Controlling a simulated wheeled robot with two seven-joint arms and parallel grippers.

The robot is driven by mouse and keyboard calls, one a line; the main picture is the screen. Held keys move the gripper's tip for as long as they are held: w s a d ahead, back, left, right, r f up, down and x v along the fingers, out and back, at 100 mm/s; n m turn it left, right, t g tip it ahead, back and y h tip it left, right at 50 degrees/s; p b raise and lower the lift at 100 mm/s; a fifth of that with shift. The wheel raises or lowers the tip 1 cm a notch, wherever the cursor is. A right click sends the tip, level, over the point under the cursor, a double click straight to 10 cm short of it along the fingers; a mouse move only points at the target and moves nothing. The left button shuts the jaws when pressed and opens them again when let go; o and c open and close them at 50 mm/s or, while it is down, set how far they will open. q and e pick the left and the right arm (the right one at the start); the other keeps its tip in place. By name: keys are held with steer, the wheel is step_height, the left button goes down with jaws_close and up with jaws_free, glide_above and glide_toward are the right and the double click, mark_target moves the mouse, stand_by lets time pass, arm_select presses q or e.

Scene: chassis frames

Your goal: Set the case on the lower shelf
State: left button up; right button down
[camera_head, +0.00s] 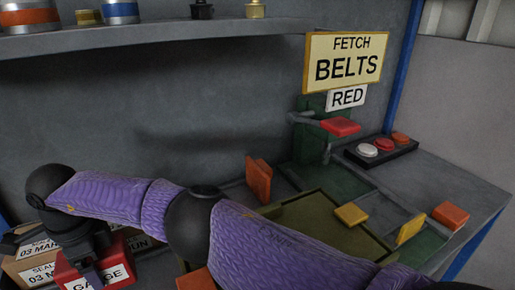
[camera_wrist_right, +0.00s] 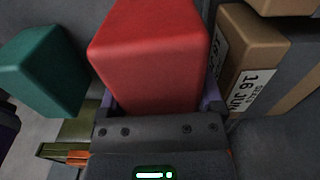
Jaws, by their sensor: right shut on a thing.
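The case is a red box (camera_head: 122,262) with a white label, partly reading "GAUGE", at the lower left of the head view. My right gripper (camera_head: 82,258) is shut on it, its dark body above the case. The right wrist view shows the red case (camera_wrist_right: 150,50) between the fingers (camera_wrist_right: 160,103). I cannot tell whether the case touches a surface below. The grey surface (camera_head: 450,185) lies below the upper shelf (camera_head: 150,43); its left part is mostly hidden by my purple right arm. My left gripper is not in view.
Cardboard boxes (camera_head: 32,268) with date labels stand close beside the case; one (camera_wrist_right: 235,65) shows near it in the wrist view. A green block (camera_wrist_right: 42,70) is on its other side. A fixture with orange and yellow blocks (camera_head: 350,214) and a button panel (camera_head: 383,148) are at right.

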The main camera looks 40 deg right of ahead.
steer(key=s+d, duration=0.1)
steer(key=d, duration=0.4)
steer(key=s+d, duration=0.1)
steer(key=d, duration=0.5)
steer(key=s+d+p, duration=0.1)
steer(key=s+d, duration=0.1)
steer(key=d, duration=0.3)
steer(key=shift+d, duration=0.4)
steer(key=f, duration=0.1)
steer(key=f+b, duration=0.1)
steer(key=f, duration=0.1)
steer(key=shift+d+f, duration=0.3)
steer(key=shift+f, duration=0.1)
steer(key=shift+r, duration=0.15)
steer(key=shift+c, duration=0.7)
jaws_free()
steer(key=shift+f, duration=0.2)
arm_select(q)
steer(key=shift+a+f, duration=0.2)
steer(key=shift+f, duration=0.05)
arm_select(e)
steer(key=shift+o, duration=0.7)
